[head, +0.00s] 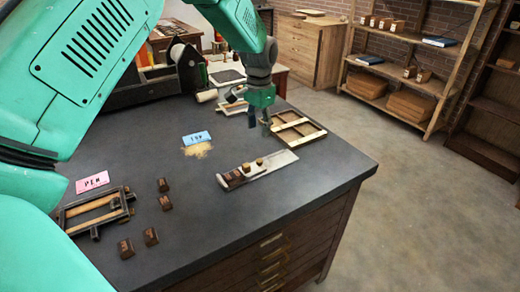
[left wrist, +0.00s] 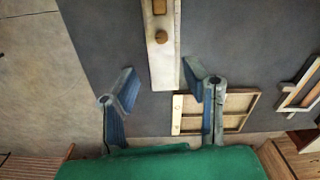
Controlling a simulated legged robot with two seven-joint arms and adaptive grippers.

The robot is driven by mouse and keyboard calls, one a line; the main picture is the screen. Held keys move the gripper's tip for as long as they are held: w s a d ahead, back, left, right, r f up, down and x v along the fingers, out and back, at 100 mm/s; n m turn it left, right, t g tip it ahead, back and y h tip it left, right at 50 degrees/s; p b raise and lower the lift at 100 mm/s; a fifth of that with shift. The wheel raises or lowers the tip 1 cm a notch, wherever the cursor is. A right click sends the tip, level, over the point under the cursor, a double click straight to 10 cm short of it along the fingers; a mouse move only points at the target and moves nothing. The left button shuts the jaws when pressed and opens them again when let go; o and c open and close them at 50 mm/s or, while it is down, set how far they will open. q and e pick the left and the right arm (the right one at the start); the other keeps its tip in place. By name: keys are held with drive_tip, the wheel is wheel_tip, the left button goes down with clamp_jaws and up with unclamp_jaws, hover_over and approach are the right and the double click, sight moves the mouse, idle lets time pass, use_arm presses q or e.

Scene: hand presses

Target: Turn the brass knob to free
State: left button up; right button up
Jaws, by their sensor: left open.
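A long pale metal tray (head: 275,163) lies on the dark table, with dark type blocks (head: 234,177) at its left end. Two small brass-coloured knobs sit on it, a nearer one (head: 246,167) and a farther one (head: 259,161). In the left wrist view both knobs show, one at the top edge (left wrist: 159,7) and a round one (left wrist: 160,37). My left gripper (head: 259,125) is open and empty, above the table beyond the tray. In the left wrist view its fingers (left wrist: 159,72) stand apart, either side of the tray's end, short of the knobs. My right gripper is not seen.
A wooden frame (head: 314,137) lies close right of my left gripper. A blue card (head: 196,138) with a tan powdery patch, a pink card (head: 92,182), several loose dark blocks (head: 150,236) and another frame (head: 70,213) are to the left. The table's front right is clear.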

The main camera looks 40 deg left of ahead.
sight(259, 160)
use_arm(q)
drive_tip(key=f+m, duration=0.2)
drive_tip(key=f, duration=0.2)
drive_tip(key=f+m+p, duration=0.1)
drive_tip(key=f, duration=0.3)
drive_tip(key=f+m, duration=0.2)
drive_tip(key=f, duration=0.2)
drive_tip(key=shift+w+a+f+m, duration=0.1)
drive_tip(key=shift+w+f+m, duration=0.1)
drive_tip(key=shift+f+m, duration=0.15)
clamp_jaws()
